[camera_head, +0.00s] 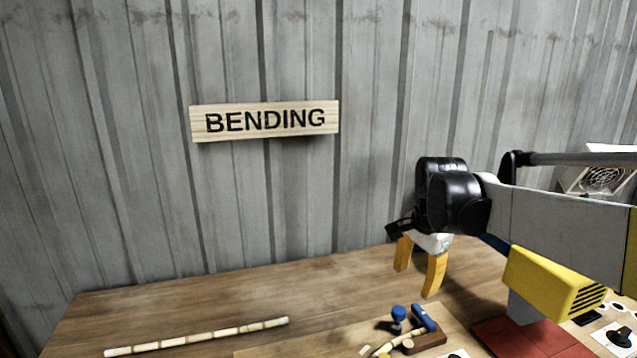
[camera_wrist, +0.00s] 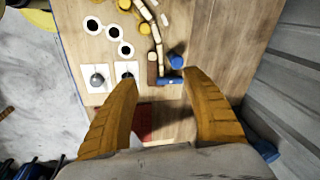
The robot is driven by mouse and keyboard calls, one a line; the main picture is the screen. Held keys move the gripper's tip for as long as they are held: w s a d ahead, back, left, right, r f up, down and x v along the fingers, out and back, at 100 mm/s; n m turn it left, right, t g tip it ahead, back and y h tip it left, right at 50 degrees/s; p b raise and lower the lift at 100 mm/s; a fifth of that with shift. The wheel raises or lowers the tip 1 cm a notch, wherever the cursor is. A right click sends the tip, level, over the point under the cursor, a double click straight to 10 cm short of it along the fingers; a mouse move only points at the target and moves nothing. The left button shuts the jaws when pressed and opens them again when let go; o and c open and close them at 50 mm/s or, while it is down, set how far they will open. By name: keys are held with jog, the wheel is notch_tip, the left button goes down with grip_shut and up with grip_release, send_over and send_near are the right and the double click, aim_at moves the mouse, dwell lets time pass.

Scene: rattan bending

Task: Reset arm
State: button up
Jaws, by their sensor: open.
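My gripper (camera_head: 420,268) hangs from my arm at the right in the head view, above the wooden table (camera_head: 190,290), pointing down. Its two yellow fingers are apart and nothing is between them. In the wrist view my gripper (camera_wrist: 165,95) shows the same wide gap. Below it lie a blue clamp (camera_head: 424,318) and a blue knob (camera_head: 398,314) by a brown block (camera_head: 425,343). The clamp also shows in the wrist view (camera_wrist: 170,81), beyond the fingertips, with a curved rattan piece (camera_wrist: 150,22) running up from it.
A straight rattan pole (camera_head: 200,335) lies along the table's left part. A red mat (camera_head: 525,338) lies under my arm at right. A fan box (camera_head: 600,178) stands behind my arm. A grey corrugated wall with a BENDING sign (camera_head: 265,120) stands behind the table.

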jog(key=s+a+f+n+t, duration=0.1)
jog(key=s+f+n+t, duration=0.1)
jog(key=s+n, duration=0.4)
jog(key=s+a+f+n+t, duration=0.1)
jog(key=s+n, duration=0.5)
jog(key=s, duration=1)
jog(key=shift+s+a+f+t, duration=0.3)
jog(key=shift+s+f+t, duration=0.15)
jog(key=shift+t, duration=0.45)
